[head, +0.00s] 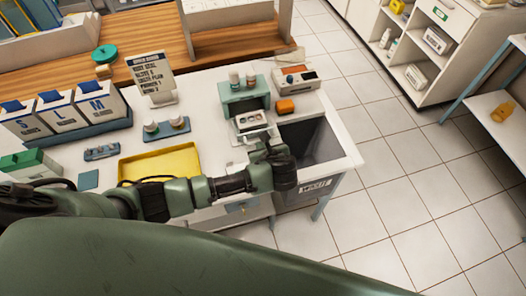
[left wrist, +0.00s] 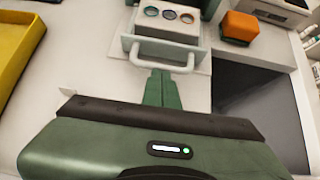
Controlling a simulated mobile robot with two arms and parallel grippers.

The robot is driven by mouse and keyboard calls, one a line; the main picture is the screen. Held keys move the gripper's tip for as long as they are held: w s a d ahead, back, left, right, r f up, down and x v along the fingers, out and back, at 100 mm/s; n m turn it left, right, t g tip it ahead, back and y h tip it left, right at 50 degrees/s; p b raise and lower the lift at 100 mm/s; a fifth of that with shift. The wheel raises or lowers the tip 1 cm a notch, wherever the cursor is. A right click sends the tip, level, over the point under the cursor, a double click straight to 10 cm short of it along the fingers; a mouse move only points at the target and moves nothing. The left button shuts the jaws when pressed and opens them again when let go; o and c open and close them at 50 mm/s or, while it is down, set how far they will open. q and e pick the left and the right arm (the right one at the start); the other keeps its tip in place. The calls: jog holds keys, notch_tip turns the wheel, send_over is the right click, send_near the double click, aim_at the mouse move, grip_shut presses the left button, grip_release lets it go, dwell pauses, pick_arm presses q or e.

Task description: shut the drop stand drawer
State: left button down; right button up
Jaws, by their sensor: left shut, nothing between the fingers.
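The drop stand (head: 243,95) is a pale green housing on the white counter, with small bottles on top. Its light drawer (head: 251,121) stands out from the front, open, with several small round items in it. In the left wrist view the drawer (left wrist: 166,22) shows three round items and a pale handle (left wrist: 163,56) on its front. My left gripper (left wrist: 160,78) is shut and empty, its green fingers just in front of the handle; I cannot tell whether they touch it. In the head view the left gripper (head: 264,150) partly hides the drawer front. My right gripper is out of view.
An orange block (head: 285,106) and a white device (head: 297,79) stand right of the stand. A dark waste opening (head: 313,141) is at the counter's right end. A yellow tray (head: 160,163) and a bottle rack (head: 166,129) lie to the left.

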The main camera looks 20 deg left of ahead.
aim_at(252, 123)
pick_arm(q)
jog(key=w+a, duration=0.3)
jog(key=w, duration=0.2)
jog(key=w+a, duration=0.2)
jog(key=w, duration=0.1)
jog(key=shift+a, duration=0.3)
jog(key=shift+w+a+r, duration=0.1)
jog(key=shift+w, duration=0.05)
